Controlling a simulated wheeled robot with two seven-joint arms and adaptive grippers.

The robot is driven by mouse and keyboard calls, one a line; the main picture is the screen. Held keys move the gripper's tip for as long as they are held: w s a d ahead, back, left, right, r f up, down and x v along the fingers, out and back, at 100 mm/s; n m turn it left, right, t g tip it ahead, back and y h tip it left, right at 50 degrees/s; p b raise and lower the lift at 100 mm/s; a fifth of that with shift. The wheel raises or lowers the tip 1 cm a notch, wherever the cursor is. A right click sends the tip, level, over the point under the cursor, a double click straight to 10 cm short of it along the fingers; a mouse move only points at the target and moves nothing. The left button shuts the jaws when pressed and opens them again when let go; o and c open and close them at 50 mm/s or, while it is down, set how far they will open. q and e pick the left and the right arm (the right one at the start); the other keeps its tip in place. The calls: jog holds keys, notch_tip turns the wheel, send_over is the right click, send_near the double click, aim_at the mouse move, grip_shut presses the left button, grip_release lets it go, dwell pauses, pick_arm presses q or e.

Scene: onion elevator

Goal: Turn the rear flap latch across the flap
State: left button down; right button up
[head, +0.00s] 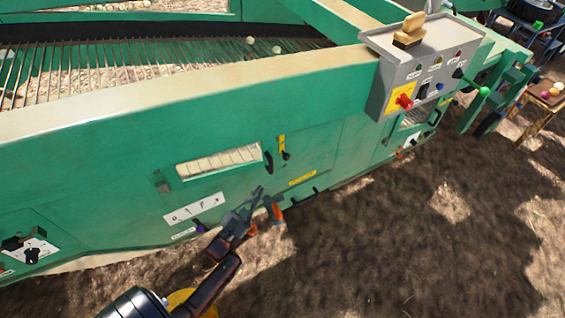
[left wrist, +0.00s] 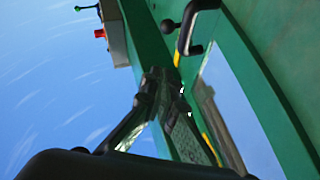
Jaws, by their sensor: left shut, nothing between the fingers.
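A black ball-knobbed latch (head: 285,155) sits by an upright yellow strip (head: 281,143) on the green machine side, just right of a windowed flap (head: 218,162) with a black handle (head: 268,160). No label tells me whether this is the rear one. My left gripper (head: 264,198) is shut and empty, below the flap and latch in the head view. In the left wrist view its closed fingertips (left wrist: 160,78) are in front of the green side, with a black knob (left wrist: 168,27) and black handle (left wrist: 190,30) beyond them. I cannot tell whether they touch the panel. My right gripper is out of view.
A grey control box (head: 425,60) with a red button (head: 404,101) stands out at the upper right. A purple knob (head: 199,227) and a white label plate (head: 194,208) sit left of my gripper. Bare soil (head: 400,240) lies clear in front of the machine.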

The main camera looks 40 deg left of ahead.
pick_arm(q)
jog(key=w+f+b+x, duration=0.1)
jog(key=b+x, duration=0.3)
jog(key=x, duration=0.8)
jog(key=shift+w+a+f, duration=0.4)
jog(key=shift+f, duration=0.2)
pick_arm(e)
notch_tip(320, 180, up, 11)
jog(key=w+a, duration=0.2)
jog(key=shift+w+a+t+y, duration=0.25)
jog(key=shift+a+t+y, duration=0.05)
pick_arm(q)
jog(key=shift+w, duration=0.1)
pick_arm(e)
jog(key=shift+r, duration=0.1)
